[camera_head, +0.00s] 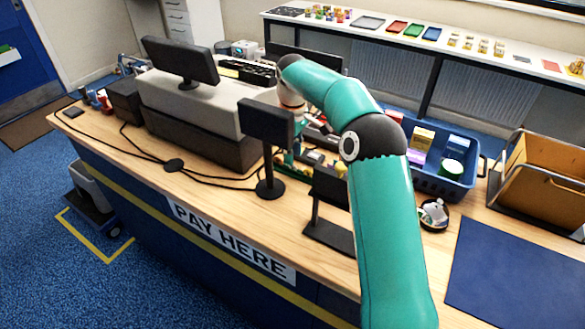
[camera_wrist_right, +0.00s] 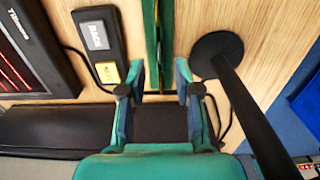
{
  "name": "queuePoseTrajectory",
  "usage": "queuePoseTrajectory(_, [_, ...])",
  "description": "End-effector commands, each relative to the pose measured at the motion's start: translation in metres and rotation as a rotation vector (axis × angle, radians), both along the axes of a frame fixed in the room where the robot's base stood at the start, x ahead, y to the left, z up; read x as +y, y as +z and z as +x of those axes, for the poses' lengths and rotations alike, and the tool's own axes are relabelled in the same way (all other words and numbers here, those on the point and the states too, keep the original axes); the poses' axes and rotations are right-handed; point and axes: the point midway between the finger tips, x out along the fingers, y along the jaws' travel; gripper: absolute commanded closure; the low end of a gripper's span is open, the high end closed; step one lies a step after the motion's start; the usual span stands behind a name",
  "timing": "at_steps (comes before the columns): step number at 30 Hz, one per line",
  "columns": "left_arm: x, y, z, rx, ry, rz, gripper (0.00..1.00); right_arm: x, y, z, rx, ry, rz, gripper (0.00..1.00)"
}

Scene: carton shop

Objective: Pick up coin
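No coin can be made out in either view. My right gripper (camera_wrist_right: 160,68) is open over the wooden counter (camera_wrist_right: 275,18) in the right wrist view, its two fingers apart. A narrow green and yellow object (camera_wrist_right: 157,30) lies in line with the gap between the fingers; nothing is visibly clasped. In the head view my right gripper (camera_head: 291,156) is mostly hidden behind a black display on a stand (camera_head: 267,124), low near small colourful items (camera_head: 318,163). My left gripper is not in view.
In the head view, a blue crate (camera_head: 447,187) and a small dark dish (camera_head: 434,226) stand right of my arm. The blue mat (camera_head: 520,275) is clear.

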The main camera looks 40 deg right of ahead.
Motion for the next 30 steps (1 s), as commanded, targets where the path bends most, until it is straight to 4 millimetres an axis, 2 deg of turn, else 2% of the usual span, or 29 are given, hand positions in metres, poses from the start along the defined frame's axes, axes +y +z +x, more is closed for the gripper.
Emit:
queuePoseTrajectory(6, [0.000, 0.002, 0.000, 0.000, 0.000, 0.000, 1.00, 0.000, -0.030, 0.000, 0.003, 0.001, 0.000, 0.68])
queuePoseTrajectory(15, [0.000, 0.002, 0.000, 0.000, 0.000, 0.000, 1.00, 0.000, -0.035, 0.001, 0.000, 0.002, 0.000, 0.68])
queuePoseTrajectory(17, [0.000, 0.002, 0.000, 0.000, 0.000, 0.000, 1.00, 0.001, -0.035, 0.001, 0.000, 0.003, 0.000, 0.76])
queuePoseTrajectory(21, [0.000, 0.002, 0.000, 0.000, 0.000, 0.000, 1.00, 0.001, -0.035, 0.002, 0.000, 0.003, 0.000, 0.99])
queuePoseTrajectory(30, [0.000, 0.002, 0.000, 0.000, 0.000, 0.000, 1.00, 0.001, -0.035, 0.002, 0.000, 0.004, 0.000, 1.00])
